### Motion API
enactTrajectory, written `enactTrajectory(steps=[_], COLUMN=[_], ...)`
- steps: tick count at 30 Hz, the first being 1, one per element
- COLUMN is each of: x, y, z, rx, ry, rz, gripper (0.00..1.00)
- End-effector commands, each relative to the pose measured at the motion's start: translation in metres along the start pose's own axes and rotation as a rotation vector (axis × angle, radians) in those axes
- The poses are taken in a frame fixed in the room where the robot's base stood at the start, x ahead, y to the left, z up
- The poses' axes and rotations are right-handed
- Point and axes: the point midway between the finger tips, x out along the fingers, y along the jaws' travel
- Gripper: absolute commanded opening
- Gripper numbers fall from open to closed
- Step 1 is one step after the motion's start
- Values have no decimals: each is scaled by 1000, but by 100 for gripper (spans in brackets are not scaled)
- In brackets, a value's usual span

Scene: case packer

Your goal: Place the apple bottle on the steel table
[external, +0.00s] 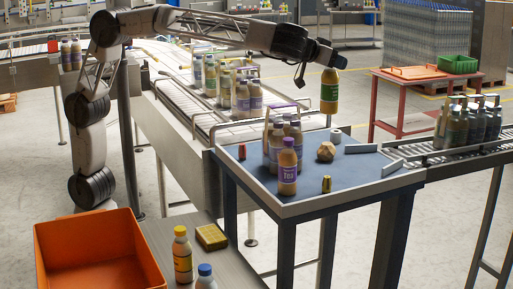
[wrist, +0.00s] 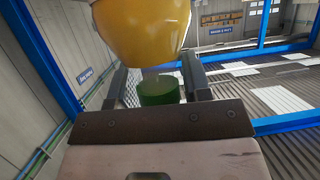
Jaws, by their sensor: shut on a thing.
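My gripper (external: 333,67) is shut on the cap end of a bottle with a green label and amber contents, seemingly the apple bottle (external: 329,97). It hangs upright in the air above the far side of the blue-topped table. In the wrist view, its green cap (wrist: 160,91) sits between my fingers, with its yellow body (wrist: 145,30) beyond. The label's writing is too small to read. A grey metal-looking table (external: 161,238), likely the steel table, stands at the front left, well away from the bottle.
The blue-topped table (external: 335,187) holds several tea bottles and small objects. Several bottles crowd the conveyor (external: 188,97).

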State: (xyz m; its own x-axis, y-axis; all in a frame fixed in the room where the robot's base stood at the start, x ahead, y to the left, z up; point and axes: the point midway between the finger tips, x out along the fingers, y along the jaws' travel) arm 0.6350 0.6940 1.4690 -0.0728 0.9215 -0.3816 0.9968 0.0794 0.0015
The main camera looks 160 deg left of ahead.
Motion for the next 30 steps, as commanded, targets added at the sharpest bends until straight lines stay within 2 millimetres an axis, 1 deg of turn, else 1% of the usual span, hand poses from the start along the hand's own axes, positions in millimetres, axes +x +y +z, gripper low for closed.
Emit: enactTrajectory(steps=[1, 5, 11, 21, 29, 30], x=[-7, -24, -59, -140, -207, -218], y=[7, 19, 41, 86, 114, 118], z=[7, 13, 27, 62, 88, 93], rx=[6, 13, 26, 60, 86, 90], ry=[-2, -1, -1, -3, -3, -3], rz=[9, 27, 63, 142, 206, 216], gripper=[0, 0, 0, 0, 0, 0])
